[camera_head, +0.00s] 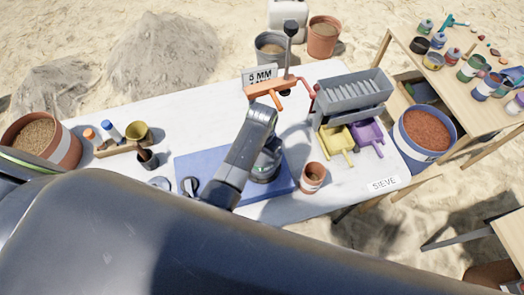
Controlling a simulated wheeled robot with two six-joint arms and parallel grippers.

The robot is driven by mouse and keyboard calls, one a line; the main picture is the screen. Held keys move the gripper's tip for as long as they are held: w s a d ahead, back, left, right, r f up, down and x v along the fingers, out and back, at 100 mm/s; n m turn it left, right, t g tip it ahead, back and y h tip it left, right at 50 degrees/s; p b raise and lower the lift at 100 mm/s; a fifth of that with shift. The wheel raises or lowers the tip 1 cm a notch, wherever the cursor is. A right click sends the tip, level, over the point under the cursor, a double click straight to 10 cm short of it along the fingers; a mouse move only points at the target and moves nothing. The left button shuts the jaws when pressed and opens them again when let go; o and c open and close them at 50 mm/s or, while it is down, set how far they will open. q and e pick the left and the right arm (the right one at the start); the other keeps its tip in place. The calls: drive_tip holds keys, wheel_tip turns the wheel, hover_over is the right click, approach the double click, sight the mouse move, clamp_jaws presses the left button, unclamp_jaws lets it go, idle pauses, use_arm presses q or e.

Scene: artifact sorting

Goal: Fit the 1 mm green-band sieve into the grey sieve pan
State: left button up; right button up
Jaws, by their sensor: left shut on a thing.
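My left arm crosses the bottom of the view, and its wrist reaches over the blue mat (220,168) on the white table. My left gripper (265,168) is low over the right part of the mat, shut on a round grey thing mostly hidden by the wrist. I cannot tell whether this is the sieve; no green band shows clearly on it. I cannot make out the grey sieve pan for certain. My right gripper is not in view.
A riffle box (353,97) with yellow (337,140) and purple (367,133) scoops stands right of the mat. An orange cranked device (270,87) stands behind it. A terracotta pot (313,176) is close right of the gripper. Cups stand at left. The table's front right, near the SIEVE label (384,183), is clear.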

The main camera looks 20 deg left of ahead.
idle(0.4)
use_arm(q)
drive_tip(key=shift+p, duration=0.4)
drive_tip(key=shift+f+b, duration=0.5)
drive_tip(key=shift+f, duration=0.45)
drive_tip(key=o, duration=0.7)
drive_tip(key=shift+o, duration=0.2)
